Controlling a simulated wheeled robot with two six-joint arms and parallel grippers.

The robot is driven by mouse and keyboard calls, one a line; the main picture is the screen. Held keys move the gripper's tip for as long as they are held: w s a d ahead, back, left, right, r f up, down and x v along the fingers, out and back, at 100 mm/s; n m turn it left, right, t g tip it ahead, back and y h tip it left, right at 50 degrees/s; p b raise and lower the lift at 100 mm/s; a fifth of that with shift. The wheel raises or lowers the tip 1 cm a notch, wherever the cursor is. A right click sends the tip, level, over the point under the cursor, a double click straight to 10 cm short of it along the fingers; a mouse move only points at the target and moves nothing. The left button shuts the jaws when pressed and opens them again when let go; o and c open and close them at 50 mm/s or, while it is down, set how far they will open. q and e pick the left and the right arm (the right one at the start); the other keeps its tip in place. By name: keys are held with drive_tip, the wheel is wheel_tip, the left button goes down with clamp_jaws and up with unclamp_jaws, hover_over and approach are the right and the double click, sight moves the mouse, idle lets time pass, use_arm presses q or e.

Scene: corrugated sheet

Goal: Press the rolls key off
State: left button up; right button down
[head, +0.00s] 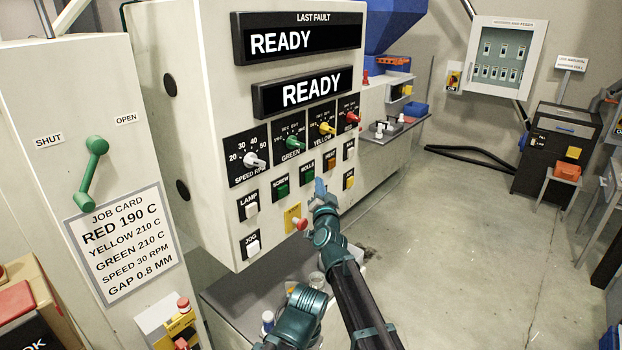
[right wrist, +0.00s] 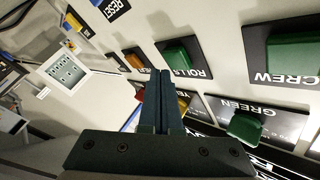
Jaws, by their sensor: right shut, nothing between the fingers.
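The rolls key (head: 308,176) is a small green square button on the grey machine's front panel, under its ROLLS label. In the right wrist view the rolls key (right wrist: 180,56) shows upside down, just beyond and right of my fingertips. My right gripper (head: 320,188) is shut and empty, its blue-green tips just below and right of the key in the head view. It also fills the middle of the right wrist view (right wrist: 161,74). I cannot tell whether the tips touch the panel.
The green screw key (head: 283,189) is left of the rolls key and the orange heat key (head: 329,167) right. A red knob (head: 301,224) sits below on a yellow plate. Dials are above, under two displays (head: 302,90) reading READY.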

drive_tip(key=s+d, duration=0.3)
drive_tip(key=d, duration=0.2)
drive_tip(key=shift+s, duration=0.25)
idle(0.3)
drive_tip(key=s+d+f+n+g, duration=0.25)
drive_tip(key=s+f+g, duration=0.25)
drive_tip(key=f, duration=0.3)
drive_tip(key=s+d+f+n+g, duration=0.25)
drive_tip(key=s+f+g, duration=0.2)
drive_tip(key=f, duration=0.45)
drive_tip(key=s+d+f+g+h, duration=0.1)
drive_tip(key=s+d+f+g, duration=0.2)
drive_tip(key=s, duration=0.4)
drive_tip(key=s+d+f+g+h, duration=0.1)
drive_tip(key=s+d+f+g, duration=0.2)
drive_tip(key=s, duration=0.4)
drive_tip(key=s+d+f+g+h, duration=0.1)
drive_tip(key=s+d+f+g, duration=0.2)
drive_tip(key=s, duration=0.4)
drive_tip(key=s+a+n+g+h, duration=0.1)
drive_tip(key=s+a+n, duration=0.3)
drive_tip(key=a, duration=0.6)
drive_tip(key=shift+s+r, duration=0.45)
drive_tip(key=shift+s, duration=0.7)
